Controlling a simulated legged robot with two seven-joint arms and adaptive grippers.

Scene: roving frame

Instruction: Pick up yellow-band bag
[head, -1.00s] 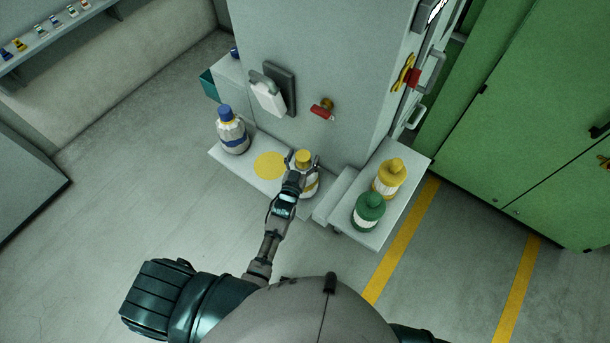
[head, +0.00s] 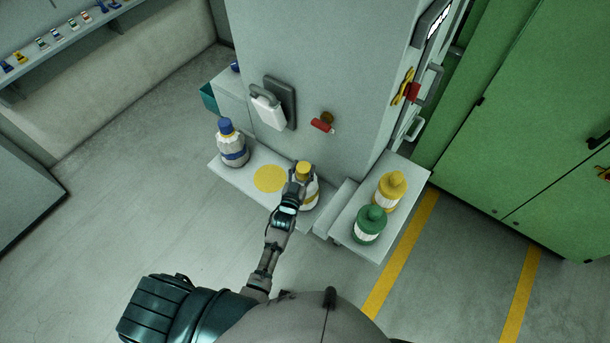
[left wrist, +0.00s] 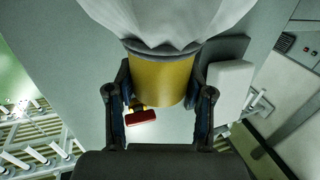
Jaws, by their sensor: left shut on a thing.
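The yellow-band bag (head: 310,195) is a white bag with a yellow top and a yellow band, at the right end of a low grey shelf (head: 240,172). My left gripper (head: 299,176) is shut on its yellow neck. In the left wrist view the yellow neck (left wrist: 160,80) sits between the two fingers (left wrist: 160,105), with the white body (left wrist: 165,20) beyond it. My gripper hides part of the bag in the head view, and I cannot tell whether its base touches the shelf. My right gripper is not in view.
A blue-band bag (head: 232,150) stands at the shelf's left, beside a bare yellow disc (head: 270,178). A red handle (head: 321,125) juts from the grey cabinet (head: 330,60).

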